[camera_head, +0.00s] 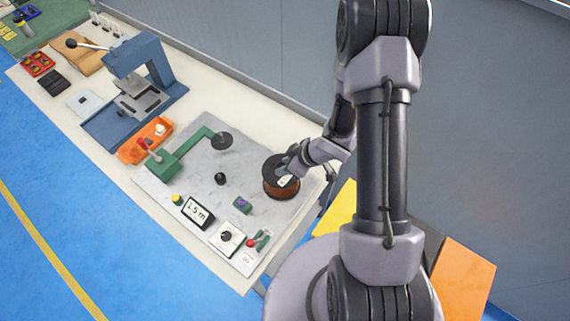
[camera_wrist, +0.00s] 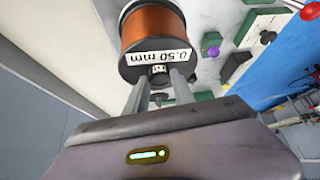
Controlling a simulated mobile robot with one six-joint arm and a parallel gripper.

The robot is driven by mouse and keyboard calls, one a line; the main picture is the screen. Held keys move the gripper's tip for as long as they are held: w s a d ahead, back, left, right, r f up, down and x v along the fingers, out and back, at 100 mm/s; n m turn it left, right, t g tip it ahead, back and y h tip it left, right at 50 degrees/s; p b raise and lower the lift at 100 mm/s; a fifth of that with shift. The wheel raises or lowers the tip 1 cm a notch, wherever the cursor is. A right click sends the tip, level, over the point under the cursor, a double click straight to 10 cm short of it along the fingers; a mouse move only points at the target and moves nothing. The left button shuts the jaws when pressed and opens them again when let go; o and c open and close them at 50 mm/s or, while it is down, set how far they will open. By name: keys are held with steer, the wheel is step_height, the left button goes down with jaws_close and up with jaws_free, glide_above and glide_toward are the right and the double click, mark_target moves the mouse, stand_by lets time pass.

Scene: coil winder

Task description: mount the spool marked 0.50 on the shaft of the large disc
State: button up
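The spool (camera_head: 281,181) with copper-brown winding and dark flanges is at the right end of the grey slab, its axis roughly upright. In the wrist view the spool (camera_wrist: 152,28) shows a white label reading "0.50 mm" on its near flange. My gripper (camera_head: 289,170) comes in from the right over the spool. In the wrist view the fingers of my gripper (camera_wrist: 161,77) close on a small hub at the flange's middle. The spool's far end is hidden, so I cannot tell whether it sits on a shaft.
The slab (camera_head: 200,130) also carries a display (camera_head: 196,211) reading 1.5 m, a purple-button box (camera_head: 242,204), a dial (camera_head: 227,238) and a red-knobbed lever (camera_head: 255,242). An orange bin (camera_head: 146,140) and a blue press (camera_head: 140,62) stand further left. A wall runs behind the bench.

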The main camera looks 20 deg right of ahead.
steer(key=o, duration=0.5)
steer(key=p+v, duration=0.7)
steer(key=v, duration=1)
steer(key=shift+r, duration=0.25)
steer(key=shift+d, duration=0.1)
